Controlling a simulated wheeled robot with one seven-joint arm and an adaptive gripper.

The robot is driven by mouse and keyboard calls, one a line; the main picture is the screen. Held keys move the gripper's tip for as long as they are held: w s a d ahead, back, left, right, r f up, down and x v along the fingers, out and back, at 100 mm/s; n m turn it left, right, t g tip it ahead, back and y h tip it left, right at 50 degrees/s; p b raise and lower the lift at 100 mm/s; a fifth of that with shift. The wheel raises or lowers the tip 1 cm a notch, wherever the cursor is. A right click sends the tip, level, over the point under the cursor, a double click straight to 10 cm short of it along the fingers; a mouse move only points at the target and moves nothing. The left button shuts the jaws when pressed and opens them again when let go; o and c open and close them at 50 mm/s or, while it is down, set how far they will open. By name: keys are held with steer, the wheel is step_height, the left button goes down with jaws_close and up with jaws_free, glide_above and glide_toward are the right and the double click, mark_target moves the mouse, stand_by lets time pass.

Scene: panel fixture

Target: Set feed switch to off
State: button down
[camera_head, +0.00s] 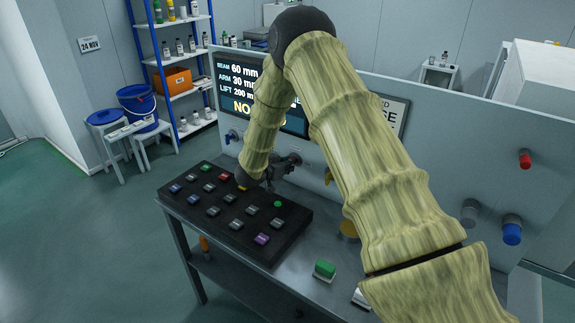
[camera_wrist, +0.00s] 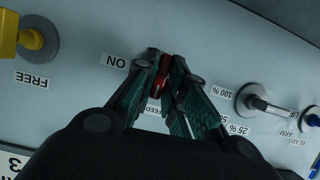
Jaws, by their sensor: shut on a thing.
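In the wrist view, which shows the panel labels upside down, my gripper (camera_wrist: 162,72) is shut on a small red switch lever (camera_wrist: 156,86) on the grey panel. The fingers cover most of the lever and its mount, so its exact angle is hard to tell. An ON label (camera_wrist: 116,62) sits just left of the fingertips. A partly covered label, seemingly FEED, shows between and beside the fingers. No OFF label is visible. In the head view my gripper (camera_head: 275,172) is at the panel, behind the button console, and the lever is hidden there.
A yellow knob (camera_wrist: 30,39) marked FREE is at the left in the wrist view. A metal selector (camera_wrist: 252,101) marked 25 % and 100 % is at the right, with a blue knob (camera_wrist: 312,118) beyond. A black button console (camera_head: 235,222) stands on the bench in the head view.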

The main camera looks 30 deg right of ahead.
steer(key=shift+s+a+f, duration=0.1)
steer(key=shift+f, duration=0.15)
steer(key=c, duration=1.5)
jaws_free()
steer(key=shift+c, duration=0.2)
steer(key=shift+r, duration=0.1)
steer(key=v, duration=1.1)
steer(key=shift+s+a+r, duration=0.1)
steer(key=shift+a+r, duration=0.05)
steer(key=shift+a, duration=0.2)
